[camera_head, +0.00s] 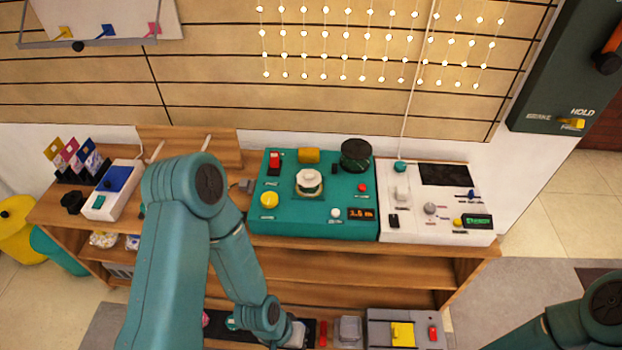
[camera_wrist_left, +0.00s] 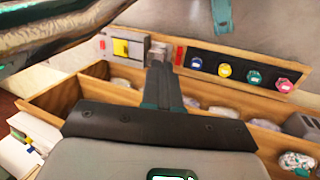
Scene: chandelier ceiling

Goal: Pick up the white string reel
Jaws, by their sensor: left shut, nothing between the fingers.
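A white round spool-like piece (camera_head: 309,181) sits on the teal control panel (camera_head: 285,228) in the head view; I cannot tell for sure that it is the white string reel. My left arm reaches down in front of the shelf unit, and its gripper (camera_head: 298,334) is low at the picture's bottom edge, well below and apart from that piece. In the left wrist view the left gripper (camera_wrist_left: 160,75) is shut and empty, over compartments holding pale lumps (camera_wrist_left: 222,112). My right gripper is out of view; only part of its arm shows at lower right.
A dark reel (camera_head: 355,155) and a white panel (camera_head: 436,238) are on the wooden counter. A lower row holds a yellow switch (camera_head: 403,334). The wrist view shows a wooden divider (camera_wrist_left: 65,98), coloured round knobs (camera_wrist_left: 253,77) and a patterned bundle (camera_wrist_left: 297,162).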

